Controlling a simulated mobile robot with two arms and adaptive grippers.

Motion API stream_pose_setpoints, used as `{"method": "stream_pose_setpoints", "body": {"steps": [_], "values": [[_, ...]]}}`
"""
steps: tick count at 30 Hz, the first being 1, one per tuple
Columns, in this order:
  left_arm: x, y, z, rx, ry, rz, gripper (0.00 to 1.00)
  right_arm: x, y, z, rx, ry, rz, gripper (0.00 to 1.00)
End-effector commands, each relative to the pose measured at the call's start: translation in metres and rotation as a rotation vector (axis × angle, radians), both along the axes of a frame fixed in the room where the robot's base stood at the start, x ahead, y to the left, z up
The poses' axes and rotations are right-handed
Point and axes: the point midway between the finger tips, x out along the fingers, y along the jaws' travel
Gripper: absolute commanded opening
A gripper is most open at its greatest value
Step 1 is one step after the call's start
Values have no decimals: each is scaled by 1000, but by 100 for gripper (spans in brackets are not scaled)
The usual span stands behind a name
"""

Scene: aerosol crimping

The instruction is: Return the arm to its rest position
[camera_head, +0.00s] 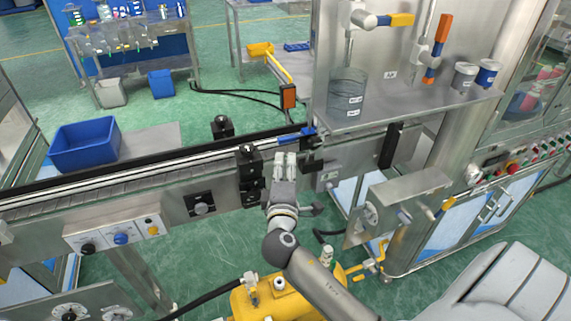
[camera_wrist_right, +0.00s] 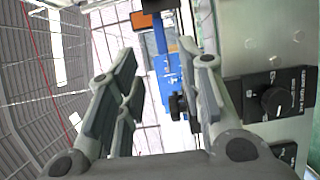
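My right arm comes up from the bottom of the head view. Its gripper (camera_head: 285,165) is in front of the conveyor rail, close to a black clamp block on the rail. In the right wrist view the two fingers of my right gripper (camera_wrist_right: 160,95) stand apart with nothing between them. From the head view I cannot tell whether the gripper touches the rail. My left gripper is not in view.
The conveyor (camera_head: 100,192) runs left of the gripper, with a knob panel (camera_head: 118,236) below. A steel machine with a glass cylinder (camera_head: 346,92) stands to the right. A yellow tank (camera_head: 275,302) is below my arm. A blue bin (camera_head: 84,146) sits at left.

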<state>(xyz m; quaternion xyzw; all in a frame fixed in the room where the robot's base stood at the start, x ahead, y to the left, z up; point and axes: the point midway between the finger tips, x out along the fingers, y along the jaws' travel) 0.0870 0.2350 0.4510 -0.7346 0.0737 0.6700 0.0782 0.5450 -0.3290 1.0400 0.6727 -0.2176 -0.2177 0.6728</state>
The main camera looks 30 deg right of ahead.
Motion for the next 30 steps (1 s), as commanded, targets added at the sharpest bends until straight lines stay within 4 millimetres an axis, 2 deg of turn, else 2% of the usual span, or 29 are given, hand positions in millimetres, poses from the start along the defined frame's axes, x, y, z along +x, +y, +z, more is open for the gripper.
{"method": "stream_pose_setpoints", "body": {"steps": [12,14,16,17,20,21,23,24,26,27,30], "values": [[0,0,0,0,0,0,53,1,0,-2,2,4,2,35],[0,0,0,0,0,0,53,2,1,-11,10,17,9,35],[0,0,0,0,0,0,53,4,4,-33,37,52,27,35],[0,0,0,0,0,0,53,5,6,-46,54,75,37,35],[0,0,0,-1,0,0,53,5,16,-110,139,173,80,35],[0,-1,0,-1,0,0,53,2,20,-139,183,218,95,35],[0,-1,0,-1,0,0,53,-6,27,-186,255,287,115,35],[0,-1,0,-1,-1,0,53,-14,31,-215,304,330,124,35],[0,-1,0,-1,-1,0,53,-29,38,-258,382,392,132,35],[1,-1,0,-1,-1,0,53,-41,43,-287,435,433,132,35],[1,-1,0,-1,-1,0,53,-79,54,-353,573,528,118,35]]}}
